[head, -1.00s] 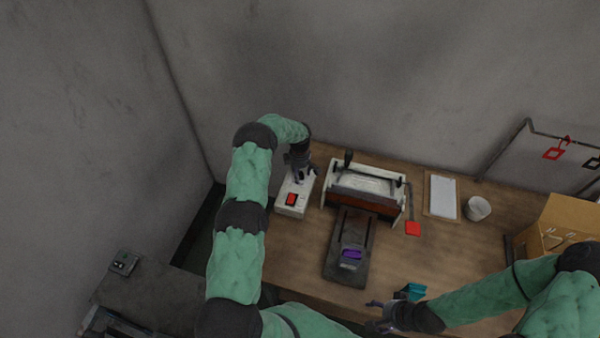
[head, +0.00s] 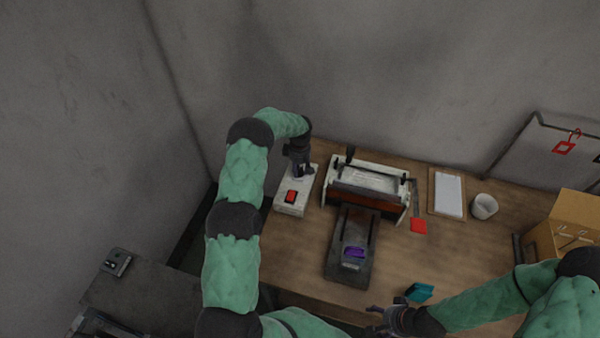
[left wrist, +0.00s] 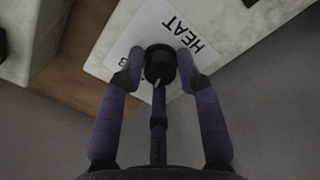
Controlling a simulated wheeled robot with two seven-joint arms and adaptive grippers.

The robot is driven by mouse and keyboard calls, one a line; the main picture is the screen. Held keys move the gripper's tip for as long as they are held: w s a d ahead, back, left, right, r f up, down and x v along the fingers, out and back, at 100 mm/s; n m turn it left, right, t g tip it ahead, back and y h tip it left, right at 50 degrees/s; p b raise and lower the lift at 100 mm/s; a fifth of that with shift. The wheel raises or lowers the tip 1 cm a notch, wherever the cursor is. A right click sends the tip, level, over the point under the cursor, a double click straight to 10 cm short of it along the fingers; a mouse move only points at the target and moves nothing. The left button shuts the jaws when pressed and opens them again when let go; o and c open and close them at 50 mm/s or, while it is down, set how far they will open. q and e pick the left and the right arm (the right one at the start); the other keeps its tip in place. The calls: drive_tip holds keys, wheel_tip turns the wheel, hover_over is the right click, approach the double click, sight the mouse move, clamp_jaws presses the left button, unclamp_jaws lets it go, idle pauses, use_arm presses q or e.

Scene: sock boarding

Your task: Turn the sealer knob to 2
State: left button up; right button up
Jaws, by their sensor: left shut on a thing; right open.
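The sealer knob (left wrist: 158,62) is round and black on a white plate with the printed word HEAT, in the left wrist view. My left gripper (left wrist: 154,72) has its fingers on both sides of the knob and is shut on it. The pointer setting cannot be read, and the other marks on the plate are mostly hidden. In the head view the white control box (head: 286,208) with a red switch (head: 291,197) stands under my left gripper (head: 302,172), which covers the knob. My right gripper (head: 378,318) is open and empty near the table's front edge.
The sealer (head: 368,187) stands right of the control box. A dark stand (head: 345,265) with a purple item (head: 354,252) is in front of it. A teal item (head: 420,292), red tag (head: 419,226), white sheet (head: 449,195), white cup (head: 484,206) and cardboard box (head: 570,221) lie further right.

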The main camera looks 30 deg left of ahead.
sight(300, 170)
idle(0.3)
use_arm(q)
drive_tip(key=o, duration=1.1)
drive_tip(key=shift+o, duration=0.2)
wheel_tip(300, 170, up, 12)
